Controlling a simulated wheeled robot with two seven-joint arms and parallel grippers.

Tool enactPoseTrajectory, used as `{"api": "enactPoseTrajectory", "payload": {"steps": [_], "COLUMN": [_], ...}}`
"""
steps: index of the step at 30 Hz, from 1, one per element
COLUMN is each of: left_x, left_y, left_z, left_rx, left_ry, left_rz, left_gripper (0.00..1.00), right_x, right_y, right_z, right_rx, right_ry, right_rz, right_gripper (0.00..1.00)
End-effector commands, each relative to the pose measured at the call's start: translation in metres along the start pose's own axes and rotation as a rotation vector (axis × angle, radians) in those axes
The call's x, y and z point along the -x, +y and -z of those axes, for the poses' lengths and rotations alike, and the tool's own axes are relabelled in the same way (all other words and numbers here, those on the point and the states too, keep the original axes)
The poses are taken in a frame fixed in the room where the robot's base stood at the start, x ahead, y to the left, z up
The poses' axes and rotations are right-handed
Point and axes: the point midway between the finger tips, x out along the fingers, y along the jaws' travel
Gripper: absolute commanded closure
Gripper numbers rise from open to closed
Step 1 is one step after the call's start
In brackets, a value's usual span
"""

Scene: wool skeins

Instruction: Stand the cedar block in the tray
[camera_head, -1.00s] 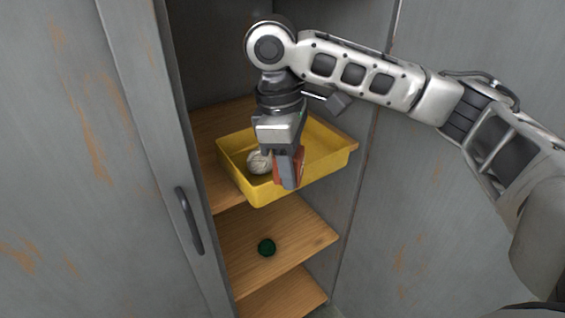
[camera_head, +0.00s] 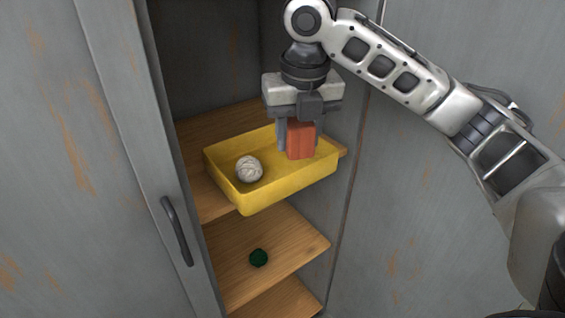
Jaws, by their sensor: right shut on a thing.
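The cedar block (camera_head: 300,141) is reddish brown and upright. My right gripper (camera_head: 298,140) points down and is shut on it, with a finger on either side. The block is over the right, back part of the yellow tray (camera_head: 290,186), its lower end at or inside the tray. I cannot tell whether it touches the tray floor. The tray sits on a wooden shelf in the cabinet. My left gripper is not in view.
A white wool ball (camera_head: 249,169) lies in the left part of the tray.

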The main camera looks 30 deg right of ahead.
Motion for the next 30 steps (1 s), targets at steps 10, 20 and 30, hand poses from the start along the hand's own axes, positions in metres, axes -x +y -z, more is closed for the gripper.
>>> {"api": "enactPoseTrajectory", "payload": {"steps": [10,20,30], "left_x": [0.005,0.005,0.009], "left_y": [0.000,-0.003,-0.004], "left_z": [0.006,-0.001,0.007], "left_rx": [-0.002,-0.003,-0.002], "left_ry": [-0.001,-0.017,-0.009], "left_rz": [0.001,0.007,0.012], "left_gripper": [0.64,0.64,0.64], "right_x": [-0.051,-0.102,-0.138], "right_y": [-0.029,-0.040,-0.043], "right_z": [-0.071,-0.099,-0.099], "right_rx": [-0.008,-0.003,-0.002], "right_ry": [0.005,0.002,0.003], "right_rz": [0.004,0.001,0.002], "right_gripper": [0.82,0.82,0.82]}}
